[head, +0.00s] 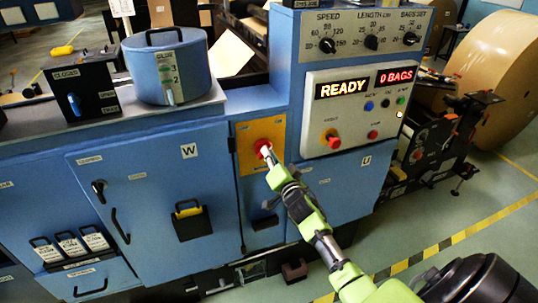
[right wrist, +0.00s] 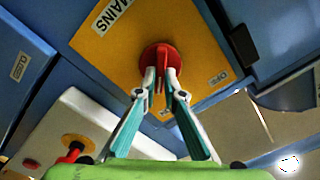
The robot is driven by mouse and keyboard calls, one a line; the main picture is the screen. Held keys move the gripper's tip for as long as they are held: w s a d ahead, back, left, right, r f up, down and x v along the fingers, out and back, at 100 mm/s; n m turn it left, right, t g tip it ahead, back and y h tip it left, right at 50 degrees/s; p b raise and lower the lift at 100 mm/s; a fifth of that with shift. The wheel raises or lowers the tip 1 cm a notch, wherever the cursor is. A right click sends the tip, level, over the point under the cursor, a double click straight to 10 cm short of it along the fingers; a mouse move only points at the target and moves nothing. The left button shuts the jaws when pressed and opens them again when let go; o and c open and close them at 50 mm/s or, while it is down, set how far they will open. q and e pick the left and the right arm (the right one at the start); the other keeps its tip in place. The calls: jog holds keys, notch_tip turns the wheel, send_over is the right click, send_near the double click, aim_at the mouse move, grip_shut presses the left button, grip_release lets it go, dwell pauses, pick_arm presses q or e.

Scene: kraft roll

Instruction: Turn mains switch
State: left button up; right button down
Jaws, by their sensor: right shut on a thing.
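The mains switch (head: 261,145) is a red round knob on a yellow plate (head: 244,134) on the front of the blue machine. In the right wrist view the knob (right wrist: 152,53) has a raised red grip bar, and the plate (right wrist: 112,45) carries a MAINS label. My right gripper (head: 267,156) reaches it from the front right. In the right wrist view its fingertips (right wrist: 162,76) are closed on either side of the grip bar. A small label (right wrist: 218,78) sits at the plate's right edge; part of the plate is hidden behind the fingers. My left gripper is not in view.
Right of the switch, a white control panel (head: 365,150) has lit READY and 0 BAGS displays and a red knob (head: 332,139). A blue glue pot (head: 168,65) stands on the machine's left ledge. A large kraft roll (head: 495,75) stands at right.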

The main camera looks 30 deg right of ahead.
jog(key=shift+w+a+n+b, duration=0.15)
jog(key=shift+n+b, duration=0.1)
jog(key=shift+n, duration=2.7)
jog(key=shift+s+a+n+b, duration=0.15)
jog(key=shift+n+b, duration=0.15)
jog(key=shift+n, duration=2.6)
jog(key=shift+w+a+n+b, duration=0.15)
jog(key=shift+n+b, duration=0.1)
jog(key=shift+n, duration=3)
jog(key=c, duration=2.1)
grip_release()
jog(key=shift+c, duration=0.2)
jog(key=v, duration=1.2)
